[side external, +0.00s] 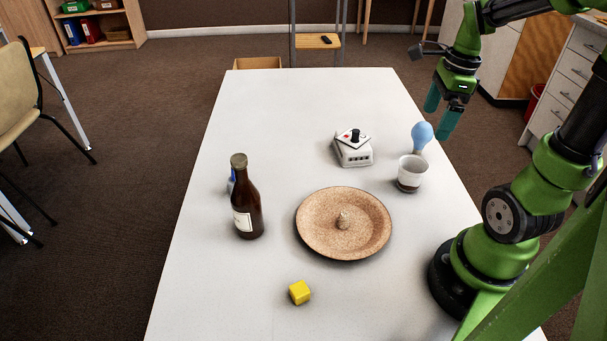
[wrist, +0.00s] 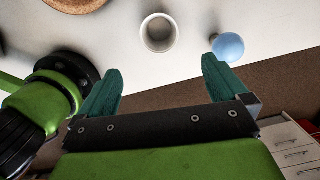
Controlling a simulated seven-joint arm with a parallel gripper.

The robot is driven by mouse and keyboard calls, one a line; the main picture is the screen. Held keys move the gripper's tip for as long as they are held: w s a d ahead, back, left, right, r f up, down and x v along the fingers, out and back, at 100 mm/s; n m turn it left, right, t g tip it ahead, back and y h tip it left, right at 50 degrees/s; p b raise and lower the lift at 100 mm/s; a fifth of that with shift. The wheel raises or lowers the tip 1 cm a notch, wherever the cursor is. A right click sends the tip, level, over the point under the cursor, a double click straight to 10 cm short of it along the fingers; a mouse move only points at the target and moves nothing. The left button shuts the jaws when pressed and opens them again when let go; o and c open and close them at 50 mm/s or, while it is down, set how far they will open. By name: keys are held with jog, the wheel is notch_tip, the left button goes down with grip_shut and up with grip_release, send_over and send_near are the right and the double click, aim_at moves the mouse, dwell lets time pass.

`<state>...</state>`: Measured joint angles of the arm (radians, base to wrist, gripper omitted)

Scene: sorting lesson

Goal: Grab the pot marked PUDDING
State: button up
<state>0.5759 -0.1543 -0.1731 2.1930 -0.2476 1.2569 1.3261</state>
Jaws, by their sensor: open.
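A small white pot (side external: 410,173) with a brownish band near its base stands upright on the right side of the table. No marking on it is readable, so I cannot tell if it says PUDDING. My gripper (side external: 440,110) is open and empty, with teal fingers, raised near the table's right edge, above and beyond the pot. In the wrist view the gap between my fingertips (wrist: 161,68) lies just below the pot, which is clear of both fingers.
A blue bulb-shaped thing (side external: 421,132) stands close behind the pot. A white box with a black knob (side external: 352,152) is to its left. A round speckled dish (side external: 312,238), brown bottle (side external: 246,202), partly hidden blue thing (side external: 231,183) and yellow cube (side external: 300,292) are farther off.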

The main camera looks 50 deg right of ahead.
aim_at(411, 173)
jog(key=shift+m, duration=0.5)
jog(key=f, duration=0.7)
jog(key=w+a+f, duration=0.1)
jog(key=f, duration=0.3)
jog(key=shift+f, duration=0.25)
jog(key=shift+w+a+f, duration=0.1)
jog(key=shift+w+f, duration=0.05)
jog(key=shift+f, duration=0.7)
jog(key=shift+w+a+f, duration=0.1)
jog(key=shift+w+f, duration=0.1)
jog(key=shift+f, duration=0.7)
jog(key=shift+w+f, duration=0.15)
jog(key=shift+f, duration=0.7)
jog(key=c, duration=1)
